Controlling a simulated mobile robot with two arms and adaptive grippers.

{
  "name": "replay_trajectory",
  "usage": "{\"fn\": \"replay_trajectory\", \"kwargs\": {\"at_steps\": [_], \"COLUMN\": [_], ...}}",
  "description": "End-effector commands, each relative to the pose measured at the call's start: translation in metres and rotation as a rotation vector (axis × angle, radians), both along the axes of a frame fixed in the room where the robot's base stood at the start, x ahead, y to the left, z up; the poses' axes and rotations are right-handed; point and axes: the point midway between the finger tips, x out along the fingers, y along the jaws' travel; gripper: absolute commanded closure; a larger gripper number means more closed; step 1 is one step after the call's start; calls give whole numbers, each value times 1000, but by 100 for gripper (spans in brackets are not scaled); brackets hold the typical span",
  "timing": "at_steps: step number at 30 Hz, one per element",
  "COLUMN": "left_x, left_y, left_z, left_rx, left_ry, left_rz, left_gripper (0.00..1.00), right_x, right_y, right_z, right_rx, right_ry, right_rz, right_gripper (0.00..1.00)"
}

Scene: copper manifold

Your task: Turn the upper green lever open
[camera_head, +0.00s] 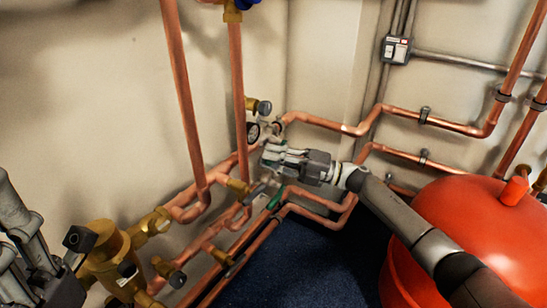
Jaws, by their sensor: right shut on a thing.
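The upper green lever (277,142) is on the copper pipework near the corner, mostly hidden by my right gripper. My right gripper (272,154) reaches in from the right and is shut on this lever. A lower green lever (276,197) shows beneath the gripper, apart from it. Part of my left gripper (14,215) shows at the left edge, away from both levers; I cannot tell whether its fingers are open or shut.
Vertical copper pipes (183,95) stand along the left wall. A brass valve body (108,252) is at the lower left. A big red tank (475,225) fills the lower right, under my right arm. Dark floor (320,265) is clear between.

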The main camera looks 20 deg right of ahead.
Motion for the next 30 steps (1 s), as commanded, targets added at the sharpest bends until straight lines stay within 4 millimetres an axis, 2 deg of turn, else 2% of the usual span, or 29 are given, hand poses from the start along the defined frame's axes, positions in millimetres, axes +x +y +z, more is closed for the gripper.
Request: {"fn": "replay_trajectory", "kwargs": {"at_steps": [9, 10, 15, 30], "left_x": [-1, -1, -1, -1], "left_y": [1, 1, 1, 1], "left_z": [1, 1, 1, 1], "left_rx": [-3, -3, -3, -6], "left_ry": [-5, -5, -3, 2], "left_rz": [0, 0, 0, 1], "left_gripper": [62, 62, 62, 62], "right_x": [-1, -1, -1, 0], "right_y": [1, 0, 0, 0], "right_z": [-3, -3, -2, 0], "right_rx": [-12, -12, -9, 3], "right_ry": [-4, -4, -3, 3], "right_rz": [2, 2, 1, 0], "right_gripper": [100, 81, 62, 62]}}
